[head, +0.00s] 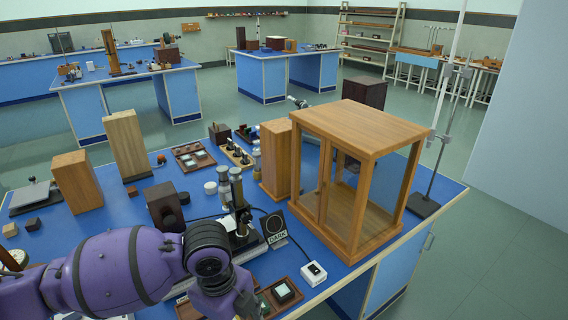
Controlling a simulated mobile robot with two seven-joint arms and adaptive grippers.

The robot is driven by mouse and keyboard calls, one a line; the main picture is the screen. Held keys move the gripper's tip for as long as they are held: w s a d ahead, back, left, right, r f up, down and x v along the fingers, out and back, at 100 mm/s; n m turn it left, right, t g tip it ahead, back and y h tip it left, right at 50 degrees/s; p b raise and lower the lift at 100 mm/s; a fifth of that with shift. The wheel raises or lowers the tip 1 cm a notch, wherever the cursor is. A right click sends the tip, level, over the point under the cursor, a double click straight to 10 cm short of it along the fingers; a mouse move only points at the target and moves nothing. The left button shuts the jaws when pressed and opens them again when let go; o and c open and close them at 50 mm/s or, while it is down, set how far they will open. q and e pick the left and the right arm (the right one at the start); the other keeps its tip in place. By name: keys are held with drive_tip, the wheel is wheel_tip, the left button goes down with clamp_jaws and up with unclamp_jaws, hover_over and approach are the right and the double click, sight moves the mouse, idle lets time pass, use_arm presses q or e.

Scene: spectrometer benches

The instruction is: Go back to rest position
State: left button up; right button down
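My purple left arm reaches in from the lower left over the front of the blue bench (120,215). It bends down at a dark joint, and a dark part at its end, which looks like my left gripper (246,303), runs to the bottom edge of the picture. Its fingers cannot be made out, so I cannot tell whether it is open or holds anything. My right gripper is not in view.
A glass-fronted wooden case (362,175) stands at the bench's right end. An upright instrument (238,205) stands just behind my arm, near a dark label stand (273,229) and a white switch box (313,273). Wooden blocks (126,143) stand further left. A tall metal stand (438,150) is at right.

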use_arm(q)
drive_tip(key=s+d+f+n+t+h, duration=0.1)
drive_tip(key=s+d+f+n+h, duration=0.2)
drive_tip(key=s+d+f+n, duration=0.4)
drive_tip(key=s+a+f+n+y, duration=0.2)
drive_tip(key=s+a+f+n, duration=0.1)
drive_tip(key=s+a+n, duration=0.65)
drive_tip(key=s+a+f+n+y, duration=0.2)
drive_tip(key=s+a+n+y, duration=0.1)
drive_tip(key=s+a+n, duration=0.7)
drive_tip(key=w+d+f+m+t+h, duration=0.1)
drive_tip(key=w+d+f+m+t, duration=0.1)
drive_tip(key=w+f+t, duration=0.5)
wheel_tip(320, 180, down, 4)
drive_tip(key=shift+w+d+m, duration=0.4)
drive_tip(key=shift+w+m, duration=0.05)
drive_tip(key=shift+w, duration=0.65)
